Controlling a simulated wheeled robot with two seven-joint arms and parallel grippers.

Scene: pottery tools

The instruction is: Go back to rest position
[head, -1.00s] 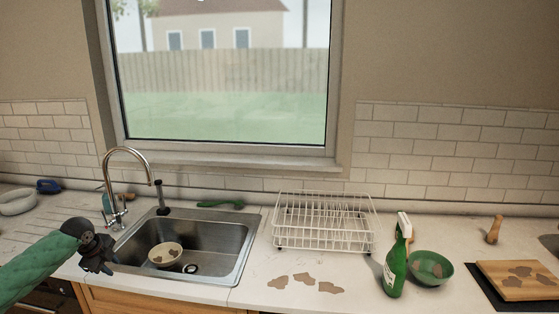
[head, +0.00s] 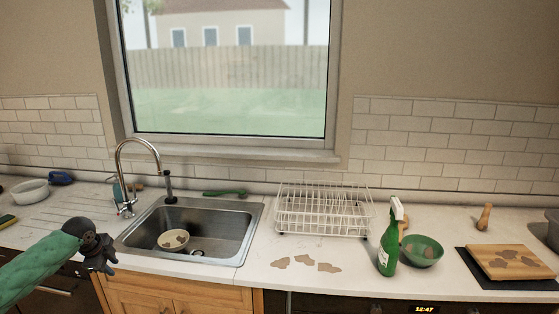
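My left gripper (head: 101,262) is dark, on a green-sleeved arm that comes in from the lower left. It hangs in front of the counter edge, left of the sink (head: 248,222). Nothing shows in it, but its fingers are too small and dark to tell whether they are open or shut. My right gripper is out of the picture. A pale bowl with brown stains (head: 173,240) sits in the sink.
A white dish rack (head: 322,212) stands right of the sink. Brown stains (head: 304,263) lie on the counter. A green spray bottle (head: 388,250), a green bowl (head: 421,251) and a stained cutting board (head: 480,262) stand farther right. The faucet (head: 139,142) rises behind the sink.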

